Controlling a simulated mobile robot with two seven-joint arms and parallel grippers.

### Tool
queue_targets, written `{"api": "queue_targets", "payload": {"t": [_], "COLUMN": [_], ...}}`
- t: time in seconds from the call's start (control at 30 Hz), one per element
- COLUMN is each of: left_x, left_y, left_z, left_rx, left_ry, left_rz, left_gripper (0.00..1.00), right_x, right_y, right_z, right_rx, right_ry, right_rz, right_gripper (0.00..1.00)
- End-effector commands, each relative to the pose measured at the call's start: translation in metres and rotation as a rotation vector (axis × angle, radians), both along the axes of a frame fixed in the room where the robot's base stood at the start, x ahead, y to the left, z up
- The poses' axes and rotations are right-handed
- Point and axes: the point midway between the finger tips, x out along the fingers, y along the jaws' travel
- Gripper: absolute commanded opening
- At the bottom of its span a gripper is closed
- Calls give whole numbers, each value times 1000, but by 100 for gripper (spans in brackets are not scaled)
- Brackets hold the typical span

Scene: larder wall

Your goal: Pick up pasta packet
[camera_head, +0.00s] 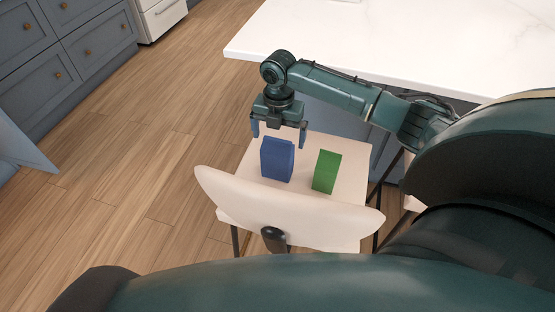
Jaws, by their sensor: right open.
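A blue box-shaped packet (276,160) stands upright on the seat of a pale chair (346,155). A green box-shaped packet (326,172) stands to its right, apart from it. No lettering can be read on either, so I cannot tell by label which is pasta. My right gripper (279,134) points down with its fingers spread, one on each side above the blue packet's top. It is open and holds nothing. Whether a finger touches the packet cannot be told. My left gripper is not in view.
The chair's curved backrest (285,210) rises on the near side of the packets. A white countertop (420,40) lies beyond the chair, under my right arm. Blue-grey drawers (60,50) stand at the far left. The wooden floor (130,150) left of the chair is clear.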

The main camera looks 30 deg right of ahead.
Motion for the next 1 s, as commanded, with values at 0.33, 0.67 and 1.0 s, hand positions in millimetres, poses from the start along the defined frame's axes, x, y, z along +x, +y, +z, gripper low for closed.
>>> {"api": "queue_targets", "payload": {"t": [0.33, 0.67, 1.0], "left_x": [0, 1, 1], "left_y": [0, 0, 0], "left_z": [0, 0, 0], "left_rx": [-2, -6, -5], "left_ry": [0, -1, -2], "left_rz": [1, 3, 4], "left_gripper": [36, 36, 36], "right_x": [-1, -1, 0], "right_y": [4, 3, 3], "right_z": [-39, -57, -56], "right_rx": [0, -1, -1], "right_ry": [4, -1, -1], "right_rz": [0, 1, 1], "right_gripper": [100, 100, 80]}}
